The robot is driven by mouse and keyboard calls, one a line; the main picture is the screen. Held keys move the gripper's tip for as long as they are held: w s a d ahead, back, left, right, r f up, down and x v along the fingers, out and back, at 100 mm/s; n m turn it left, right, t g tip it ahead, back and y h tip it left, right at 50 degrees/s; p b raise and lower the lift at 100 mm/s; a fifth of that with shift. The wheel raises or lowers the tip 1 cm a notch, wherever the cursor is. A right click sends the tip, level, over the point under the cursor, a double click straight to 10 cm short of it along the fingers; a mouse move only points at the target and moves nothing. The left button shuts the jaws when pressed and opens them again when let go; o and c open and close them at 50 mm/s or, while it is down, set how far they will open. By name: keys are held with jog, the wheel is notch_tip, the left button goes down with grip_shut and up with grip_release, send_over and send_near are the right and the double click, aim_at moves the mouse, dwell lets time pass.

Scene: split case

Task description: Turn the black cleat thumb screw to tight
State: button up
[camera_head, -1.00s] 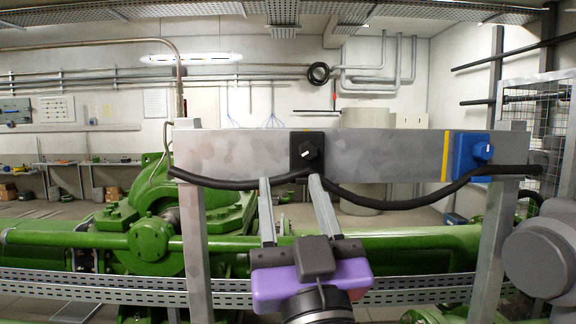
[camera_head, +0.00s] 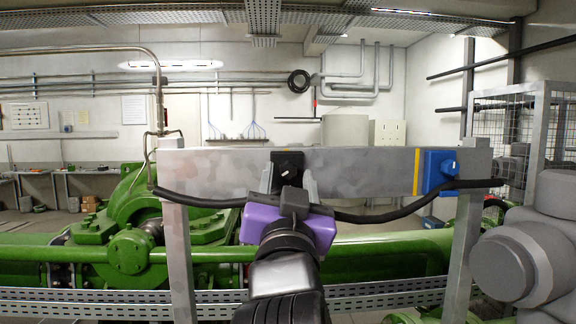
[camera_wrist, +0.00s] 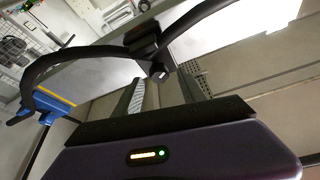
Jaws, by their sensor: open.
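The black cleat (camera_head: 288,160) sits on the grey metal bar, clamped over a black cable. In the wrist view the cleat (camera_wrist: 142,40) carries a dark round thumb screw (camera_wrist: 158,72) with a pale mark on its face. My gripper (camera_head: 290,173) is open, with a purple body. Its two grey fingers point at the cleat, one to each side of the thumb screw. In the wrist view the gripper (camera_wrist: 160,78) has its fingertips close to the screw; contact cannot be told. The lower cleat is partly hidden in the head view.
The grey bar (camera_head: 360,162) spans two upright posts. The black cable (camera_head: 375,217) sags along it. A blue cleat (camera_head: 437,170) sits at the right beside a yellow stripe. Green machinery (camera_head: 130,250) stands behind and below.

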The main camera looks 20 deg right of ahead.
jog(key=shift+x, duration=0.8)
grip_shut()
